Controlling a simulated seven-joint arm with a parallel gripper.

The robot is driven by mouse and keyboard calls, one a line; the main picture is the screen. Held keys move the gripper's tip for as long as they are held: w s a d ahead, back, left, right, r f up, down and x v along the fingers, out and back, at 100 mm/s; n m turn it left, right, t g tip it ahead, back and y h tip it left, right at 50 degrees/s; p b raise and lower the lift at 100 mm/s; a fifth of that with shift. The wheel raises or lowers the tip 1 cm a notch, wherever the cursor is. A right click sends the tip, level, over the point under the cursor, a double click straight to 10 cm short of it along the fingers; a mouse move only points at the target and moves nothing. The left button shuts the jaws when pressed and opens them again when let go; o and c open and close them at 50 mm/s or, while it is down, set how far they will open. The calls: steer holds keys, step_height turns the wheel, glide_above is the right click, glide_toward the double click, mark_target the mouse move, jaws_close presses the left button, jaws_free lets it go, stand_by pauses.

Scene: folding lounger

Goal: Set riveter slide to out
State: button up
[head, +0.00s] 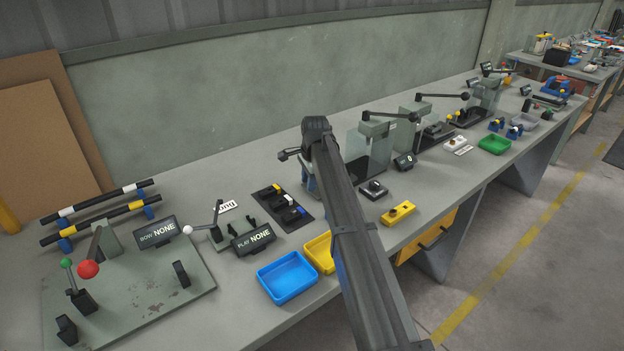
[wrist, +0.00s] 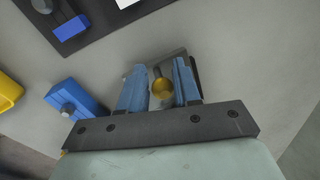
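My gripper (wrist: 157,75) has two blue fingers, which stand apart in the wrist view. A round brass-yellow knob (wrist: 162,88) on a dark grey part shows between them, with a narrow gap at its sides. In the head view my gripper (head: 308,178) is largely hidden behind my dark arm, low over the bench. I cannot make out the slide for certain; the knob may belong to it. Lever presses stand to the right of my arm, the nearest being a grey-green one (head: 377,130) with a black-knobbed lever. No readable riveter label shows.
A blue block with a grey knob (wrist: 75,100) sits left of my fingers. A dark mat (wrist: 105,22) with small parts lies beyond. Blue (head: 287,278) and yellow (head: 319,252) trays stand at the bench's front edge. A yellow box (head: 398,213) lies right of my arm.

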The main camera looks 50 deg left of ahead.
steer(key=shift+o, duration=1.2)
steer(key=shift+w, duration=0.15)
step_height(320, 180, up, 14)
steer(key=d, duration=0.2)
steer(key=shift+s+d+f, duration=0.2)
steer(key=shift+s+d, duration=0.05)
steer(key=shift+d, duration=0.1)
